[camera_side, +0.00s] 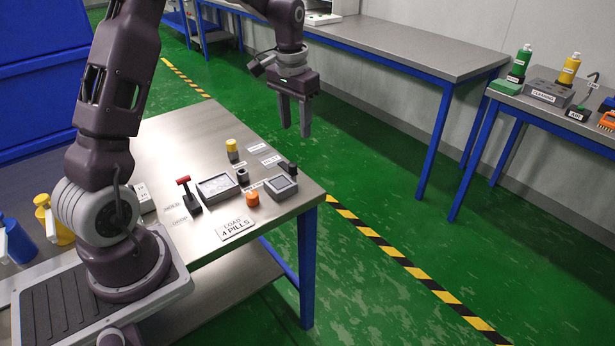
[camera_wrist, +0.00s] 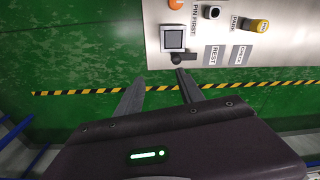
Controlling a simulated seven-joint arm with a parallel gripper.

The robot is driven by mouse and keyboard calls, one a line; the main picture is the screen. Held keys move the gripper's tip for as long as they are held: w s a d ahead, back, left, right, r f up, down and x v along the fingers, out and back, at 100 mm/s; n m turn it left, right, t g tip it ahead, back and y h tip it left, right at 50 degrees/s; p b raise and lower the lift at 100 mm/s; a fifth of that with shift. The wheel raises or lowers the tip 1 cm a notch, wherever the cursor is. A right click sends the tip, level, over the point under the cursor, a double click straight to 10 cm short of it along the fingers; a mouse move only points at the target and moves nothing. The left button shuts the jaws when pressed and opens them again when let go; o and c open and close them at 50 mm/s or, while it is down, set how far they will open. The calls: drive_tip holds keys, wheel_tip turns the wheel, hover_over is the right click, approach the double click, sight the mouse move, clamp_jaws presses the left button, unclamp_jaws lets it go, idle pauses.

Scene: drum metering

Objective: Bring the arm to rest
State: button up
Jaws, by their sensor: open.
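My gripper (camera_side: 295,130) hangs with its fingers down, high in the side view and clear of the bench top. The fingers are apart with nothing between them. In the wrist view, the gripper (camera_wrist: 160,76) shows both fingers apart over the green floor beside the bench edge. All stand apart from my gripper.
A side table (camera_side: 520,98) with bottles is at right. Open floor (camera_side: 380,200) lies between.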

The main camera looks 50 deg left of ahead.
drive_tip(key=s+d+r+m+t, duration=0.1)
drive_tip(key=s+d+r+t, duration=0.1)
drive_tip(key=s+d+r, duration=0.7)
drive_tip(key=s+d+t, duration=0.1)
drive_tip(key=s+d, duration=0.1)
drive_tip(key=s, duration=0.4)
drive_tip(key=s+d+r+m+t, duration=0.1)
drive_tip(key=s+d, duration=0.2)
drive_tip(key=s, duration=0.3)
drive_tip(key=s+d+r, duration=0.1)
drive_tip(key=s+d, duration=0.2)
drive_tip(key=s, duration=0.3)
drive_tip(key=shift+d+t, duration=0.15)
drive_tip(key=shift+t, duration=0.25)
drive_tip(key=shift+w+r, duration=0.1)
drive_tip(key=shift+r, duration=0.05)
